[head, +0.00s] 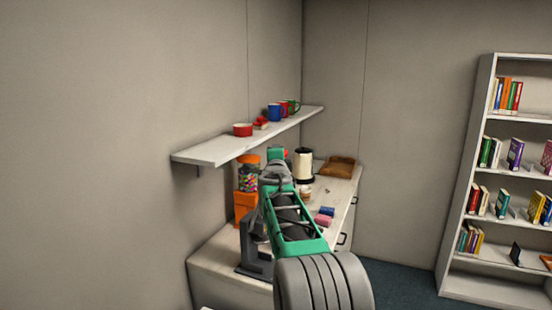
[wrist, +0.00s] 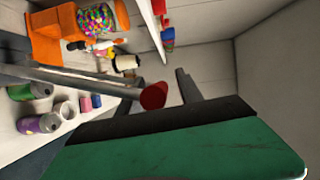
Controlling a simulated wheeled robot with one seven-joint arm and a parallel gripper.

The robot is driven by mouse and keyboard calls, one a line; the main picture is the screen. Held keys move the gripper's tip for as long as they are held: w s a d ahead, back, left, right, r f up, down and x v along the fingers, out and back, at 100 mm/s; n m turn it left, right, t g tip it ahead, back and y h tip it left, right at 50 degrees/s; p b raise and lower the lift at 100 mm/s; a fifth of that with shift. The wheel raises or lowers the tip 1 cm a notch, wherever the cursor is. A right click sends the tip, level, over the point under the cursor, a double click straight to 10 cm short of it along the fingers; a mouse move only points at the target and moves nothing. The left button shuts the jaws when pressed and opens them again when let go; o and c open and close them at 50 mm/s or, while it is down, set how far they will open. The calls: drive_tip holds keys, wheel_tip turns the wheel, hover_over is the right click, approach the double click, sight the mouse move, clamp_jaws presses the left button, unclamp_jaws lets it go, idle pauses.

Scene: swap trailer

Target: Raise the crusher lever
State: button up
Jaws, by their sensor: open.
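The crusher lever (wrist: 85,82) is a grey metal bar with a red rounded end in the wrist view. It runs from the left edge to the middle, and its red end is close in front of my gripper's dark palm. My gripper (wrist: 112,112) is open, one dark finger on the right of the red end and another at lower left. I cannot tell whether anything touches the lever. In the head view, the crusher's dark grey base (head: 254,265) stands on the counter, mostly hidden behind my arm.
The counter (head: 210,258) also holds a candy jar on an orange dispenser (head: 244,206), a cream kettle (head: 303,165), a brown tray (head: 336,167) and cans (wrist: 38,124). A white shelf (head: 210,152) with cups hangs above. A bookcase (head: 468,180) stands at right.

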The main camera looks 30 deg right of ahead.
drive_tip(key=b+v, duration=0.3)
drive_tip(key=v, duration=0.4)
drive_tip(key=shift+s+a+b, duration=0.2)
drive_tip(key=shift+s+b, duration=0.1)
drive_tip(key=shift+a, duration=0.1)
